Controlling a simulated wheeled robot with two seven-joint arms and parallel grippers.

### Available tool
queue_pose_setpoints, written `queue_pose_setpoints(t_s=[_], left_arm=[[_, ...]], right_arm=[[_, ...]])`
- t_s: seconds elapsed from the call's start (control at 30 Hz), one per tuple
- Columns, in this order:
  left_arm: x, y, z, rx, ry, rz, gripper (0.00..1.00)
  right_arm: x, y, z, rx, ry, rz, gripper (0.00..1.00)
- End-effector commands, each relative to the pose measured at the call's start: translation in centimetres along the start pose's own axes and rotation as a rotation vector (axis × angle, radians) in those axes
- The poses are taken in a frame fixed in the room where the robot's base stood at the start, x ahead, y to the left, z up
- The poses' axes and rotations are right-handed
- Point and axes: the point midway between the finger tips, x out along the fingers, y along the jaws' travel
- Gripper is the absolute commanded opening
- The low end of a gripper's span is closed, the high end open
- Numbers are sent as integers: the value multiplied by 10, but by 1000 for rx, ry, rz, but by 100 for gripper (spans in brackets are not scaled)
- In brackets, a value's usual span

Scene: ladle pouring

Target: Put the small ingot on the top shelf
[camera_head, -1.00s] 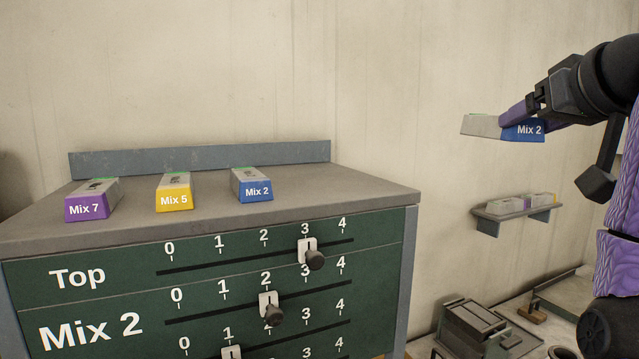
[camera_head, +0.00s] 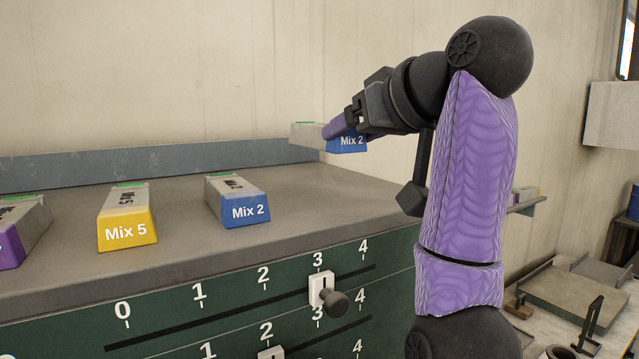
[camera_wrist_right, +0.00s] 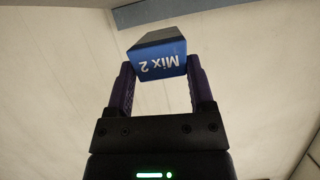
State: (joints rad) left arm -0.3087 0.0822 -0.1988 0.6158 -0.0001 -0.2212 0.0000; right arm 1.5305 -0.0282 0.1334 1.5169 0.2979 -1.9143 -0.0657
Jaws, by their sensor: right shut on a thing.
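My right gripper (camera_head: 340,128) is shut on a small ingot with a blue end marked Mix 2 (camera_head: 352,144) and a grey body. In the head view it is at the right back end of the cabinet's grey top (camera_head: 290,230), seemingly above it; the exact gap is hard to tell. In the right wrist view the ingot (camera_wrist_right: 158,62) sits between the two purple fingers. On the cabinet top stand another blue Mix 2 ingot (camera_head: 243,208), a yellow Mix 5 ingot (camera_head: 127,228) and a purple-ended ingot (camera_head: 14,247) cut by the left edge. My left gripper is not in view.
A grey-blue back rail (camera_head: 160,167) runs along the top's rear edge. The green front has numbered sliders, one with a dark knob (camera_head: 335,303). A small wall shelf (camera_head: 527,205) with blocks is partly behind my right arm. The cabinet top's right part is clear.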

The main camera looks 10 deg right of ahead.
Motion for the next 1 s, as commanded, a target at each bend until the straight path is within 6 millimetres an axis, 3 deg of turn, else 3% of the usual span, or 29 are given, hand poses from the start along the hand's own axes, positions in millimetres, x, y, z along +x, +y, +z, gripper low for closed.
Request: queue_pose_setpoints(t_s=[0.3,0.63,0.67,0.8,1.0], left_arm=[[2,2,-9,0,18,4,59],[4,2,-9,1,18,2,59],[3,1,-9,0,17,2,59],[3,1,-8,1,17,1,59],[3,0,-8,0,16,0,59]], right_arm=[[22,6,52,1,2,1,0],[23,6,58,0,4,1,0],[24,6,58,1,1,1,73],[23,6,58,1,1,1,100],[23,6,57,1,0,1,100]])
